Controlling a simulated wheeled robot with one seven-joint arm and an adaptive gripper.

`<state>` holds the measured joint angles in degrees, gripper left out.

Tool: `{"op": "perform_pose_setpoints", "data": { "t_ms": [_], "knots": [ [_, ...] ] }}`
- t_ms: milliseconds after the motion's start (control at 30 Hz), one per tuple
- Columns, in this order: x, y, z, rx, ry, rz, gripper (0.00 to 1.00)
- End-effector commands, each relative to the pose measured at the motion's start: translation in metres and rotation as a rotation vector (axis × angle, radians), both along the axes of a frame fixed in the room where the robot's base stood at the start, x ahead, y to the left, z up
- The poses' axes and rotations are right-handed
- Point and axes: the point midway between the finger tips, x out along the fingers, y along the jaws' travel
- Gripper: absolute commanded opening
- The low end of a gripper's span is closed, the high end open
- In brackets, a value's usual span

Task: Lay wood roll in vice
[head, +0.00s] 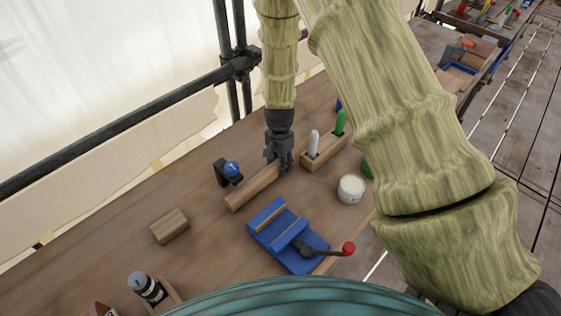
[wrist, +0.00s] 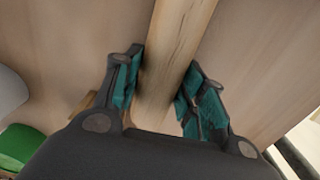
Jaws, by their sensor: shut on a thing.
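The wood roll (head: 251,190) is a long light-brown piece lying along the bench, behind the blue vice in the head view. My gripper (head: 279,162) points down and is shut on its far right end. In the wrist view the wood roll (wrist: 172,60) runs between the teal finger pads of my gripper (wrist: 160,100). I cannot tell whether it rests on the bench or is slightly raised. The blue vice (head: 268,217) stands nearer the front, with a gap between its jaws and a red-knobbed handle (head: 348,249) at its right. The vice is empty.
A wooden rack (head: 322,155) with a white and a green handle stands right of my gripper. A dark holder with a blue ball (head: 232,169) is close on the left. A white tub (head: 351,188) is right of the vice. A wooden block (head: 170,226) lies left on the bench (head: 205,265).

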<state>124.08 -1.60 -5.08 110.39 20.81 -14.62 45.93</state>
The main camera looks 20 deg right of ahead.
Motion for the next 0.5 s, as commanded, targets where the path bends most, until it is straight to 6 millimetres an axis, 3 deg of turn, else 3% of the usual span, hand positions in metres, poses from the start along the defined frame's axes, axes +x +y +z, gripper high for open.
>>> {"op": "perform_pose_setpoints", "data": {
  "t_ms": [500],
  "knots": [
    [-0.0028, -0.001, -0.0125, 0.0, 0.002, -0.001, 0.1]
  ]
}}
